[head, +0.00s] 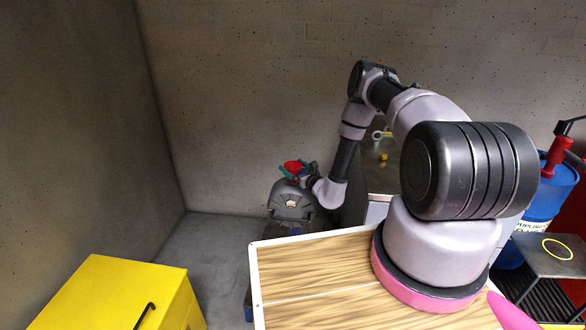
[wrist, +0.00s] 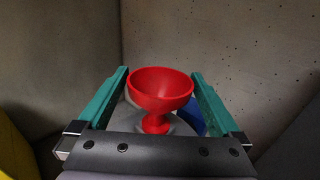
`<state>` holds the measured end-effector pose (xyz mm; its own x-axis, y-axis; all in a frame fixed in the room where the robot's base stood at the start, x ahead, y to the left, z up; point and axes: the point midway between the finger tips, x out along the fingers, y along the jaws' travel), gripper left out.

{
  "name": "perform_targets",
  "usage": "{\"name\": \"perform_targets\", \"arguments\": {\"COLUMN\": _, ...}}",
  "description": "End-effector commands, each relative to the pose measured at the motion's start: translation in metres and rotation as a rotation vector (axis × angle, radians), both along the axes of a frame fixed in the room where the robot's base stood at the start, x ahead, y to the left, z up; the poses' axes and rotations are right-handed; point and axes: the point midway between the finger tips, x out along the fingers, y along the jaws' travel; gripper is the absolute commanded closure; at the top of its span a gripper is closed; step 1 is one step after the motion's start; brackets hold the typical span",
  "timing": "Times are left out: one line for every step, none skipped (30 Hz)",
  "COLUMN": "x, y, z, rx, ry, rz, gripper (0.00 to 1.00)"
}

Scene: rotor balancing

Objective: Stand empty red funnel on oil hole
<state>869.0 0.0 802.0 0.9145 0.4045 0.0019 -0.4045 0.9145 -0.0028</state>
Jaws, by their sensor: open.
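The red funnel (head: 292,167) is upright at the top of a dark grey machine housing (head: 290,205) near the back wall. In the wrist view the funnel (wrist: 160,86) shows an empty bowl and a narrow neck below. My gripper (wrist: 160,75) is open, with one green finger on each side of the funnel. In the head view my gripper (head: 302,171) is at the funnel, partly hidden by my wrist. The funnel's lower end and the oil hole under it are hidden, so I cannot tell how the spout sits.
A yellow cabinet (head: 110,290) with a black handle stands at the front left. A wood-topped surface (head: 315,270) lies in front of the housing. A grey cabinet (head: 380,175) is behind my arm. A blue drum (head: 545,195) with a red pump and a small table (head: 550,255) are at right.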

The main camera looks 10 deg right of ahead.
Motion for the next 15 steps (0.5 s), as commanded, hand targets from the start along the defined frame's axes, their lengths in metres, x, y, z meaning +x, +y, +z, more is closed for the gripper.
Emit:
{"name": "perform_targets", "arguments": {"x": -0.007, "y": -0.004, "z": -0.002, "rx": 0.001, "ry": 0.005, "rz": -0.001, "gripper": 0.0}}
{"name": "perform_targets", "arguments": {"x": -0.011, "y": -0.006, "z": -0.002, "rx": 0.0, "ry": 0.004, "rz": -0.002, "gripper": 0.0}}
{"name": "perform_targets", "arguments": {"x": -0.018, "y": -0.009, "z": -0.002, "rx": 0.0, "ry": 0.007, "rz": -0.002, "gripper": 0.0}}
{"name": "perform_targets", "arguments": {"x": -0.023, "y": -0.011, "z": -0.002, "rx": 0.002, "ry": 0.006, "rz": -0.002, "gripper": 0.0}}
{"name": "perform_targets", "arguments": {"x": -0.028, "y": -0.014, "z": -0.002, "rx": 0.0, "ry": 0.007, "rz": -0.003, "gripper": 0.0}}
{"name": "perform_targets", "arguments": {"x": -0.034, "y": -0.016, "z": -0.002, "rx": 0.001, "ry": 0.006, "rz": -0.003, "gripper": 0.0}}
{"name": "perform_targets", "arguments": {"x": -0.039, "y": -0.018, "z": -0.002, "rx": 0.001, "ry": 0.006, "rz": -0.002, "gripper": 0.0}}
{"name": "perform_targets", "arguments": {"x": -0.044, "y": -0.02, "z": -0.002, "rx": 0.002, "ry": 0.006, "rz": -0.002, "gripper": 0.0}}
{"name": "perform_targets", "arguments": {"x": -0.049, "y": -0.023, "z": -0.002, "rx": 0.001, "ry": 0.006, "rz": -0.003, "gripper": 0.0}}
{"name": "perform_targets", "arguments": {"x": -0.052, "y": -0.024, "z": -0.002, "rx": 0.001, "ry": 0.006, "rz": -0.002, "gripper": 0.0}}
{"name": "perform_targets", "arguments": {"x": -0.056, "y": -0.026, "z": -0.002, "rx": 0.001, "ry": 0.005, "rz": -0.002, "gripper": 0.0}}
{"name": "perform_targets", "arguments": {"x": -0.059, "y": -0.027, "z": -0.002, "rx": 0.001, "ry": 0.004, "rz": -0.002, "gripper": 0.0}}
{"name": "perform_targets", "arguments": {"x": -0.061, "y": -0.028, "z": -0.002, "rx": 0.001, "ry": 0.004, "rz": -0.001, "gripper": 0.0}}
{"name": "perform_targets", "arguments": {"x": -0.063, "y": -0.028, "z": -0.001, "rx": 0.001, "ry": 0.004, "rz": -0.001, "gripper": 0.0}}
{"name": "perform_targets", "arguments": {"x": -0.065, "y": -0.029, "z": -0.001, "rx": 0.001, "ry": 0.004, "rz": -0.001, "gripper": 0.0}}
